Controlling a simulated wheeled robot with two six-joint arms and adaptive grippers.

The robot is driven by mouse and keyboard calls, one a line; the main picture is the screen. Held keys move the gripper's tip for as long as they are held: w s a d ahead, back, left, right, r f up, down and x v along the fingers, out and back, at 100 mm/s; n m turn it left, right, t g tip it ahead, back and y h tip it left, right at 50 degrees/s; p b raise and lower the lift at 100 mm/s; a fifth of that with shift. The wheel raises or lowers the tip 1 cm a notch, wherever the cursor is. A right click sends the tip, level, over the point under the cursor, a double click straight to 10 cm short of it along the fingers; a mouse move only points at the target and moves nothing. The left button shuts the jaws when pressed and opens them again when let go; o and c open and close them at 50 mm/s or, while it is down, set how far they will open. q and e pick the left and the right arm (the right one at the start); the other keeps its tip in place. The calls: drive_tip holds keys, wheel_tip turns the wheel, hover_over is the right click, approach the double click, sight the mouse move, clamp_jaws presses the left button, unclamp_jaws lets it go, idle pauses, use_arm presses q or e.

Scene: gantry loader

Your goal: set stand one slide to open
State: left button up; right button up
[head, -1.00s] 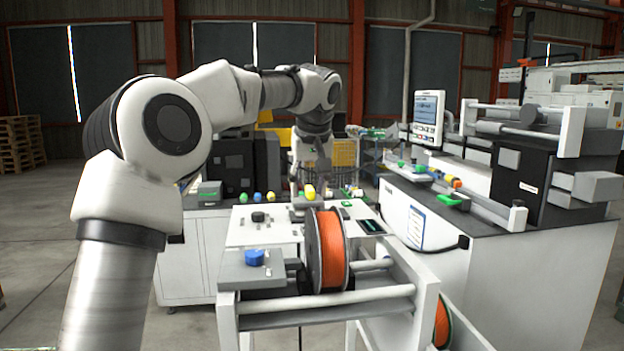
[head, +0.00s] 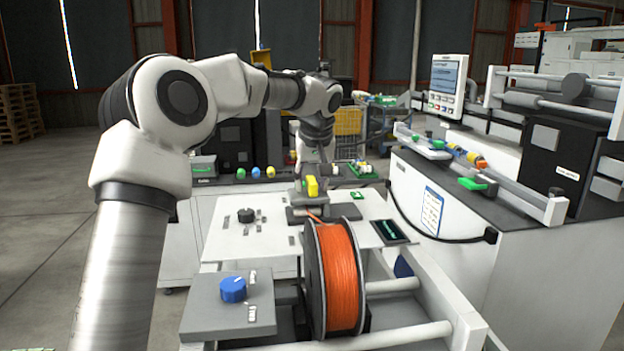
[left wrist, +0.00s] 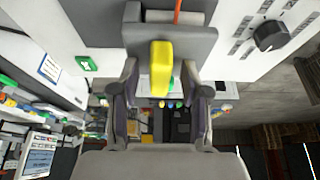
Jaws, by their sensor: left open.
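A yellow handle (head: 311,187) stands upright on a grey block (head: 325,212) at the far end of the white stand table (head: 278,242); I take it for the slide's handle. An orange strand runs from the grey block to the spool. My left gripper (head: 314,170) points down at the handle from above. In the left wrist view, the yellow handle (left wrist: 160,68) lies between the spread fingers of the left gripper (left wrist: 160,76), with gaps at both sides. The grey block (left wrist: 195,42) is just beyond the fingertips. My right gripper is not in view.
An orange spool (head: 340,278) stands on the near side of the table. A blue knob (head: 233,289) sits on a grey box to its left, and a black knob (head: 245,215) on the table. A machine with a screen (head: 447,86) stands at the right.

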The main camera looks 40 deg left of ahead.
use_arm(q)
drive_tip(key=shift+w+a+f, duration=0.2)
drive_tip(key=shift+f, duration=0.1)
drive_tip(key=shift+s+d+r, duration=0.35)
drive_tip(key=shift+d, duration=0.05)
drive_tip(key=shift+s+d, duration=0.1)
drive_tip(key=shift+s, duration=0.05)
drive_tip(key=c, duration=0.4)
clamp_jaws()
drive_tip(key=shift+w+d+r, duration=0.1)
drive_tip(key=shift+w+r, duration=0.05)
drive_tip(key=shift+w, duration=0.1)
drive_tip(key=w+d+p, duration=0.1)
drive_tip(key=w, duration=0.1)
drive_tip(key=w+d+p, duration=0.2)
drive_tip(key=shift+p, duration=0.3)
drive_tip(key=shift+s+a, duration=0.1)
drive_tip(key=shift+s, duration=0.1)
drive_tip(key=shift+o, duration=1.9)
unclamp_jaws()
drive_tip(key=shift+w, duration=0.1)
drive_tip(key=shift+w+f, duration=0.3)
drive_tip(key=shift+w, duration=0.1)
drive_tip(key=v, duration=1.2)
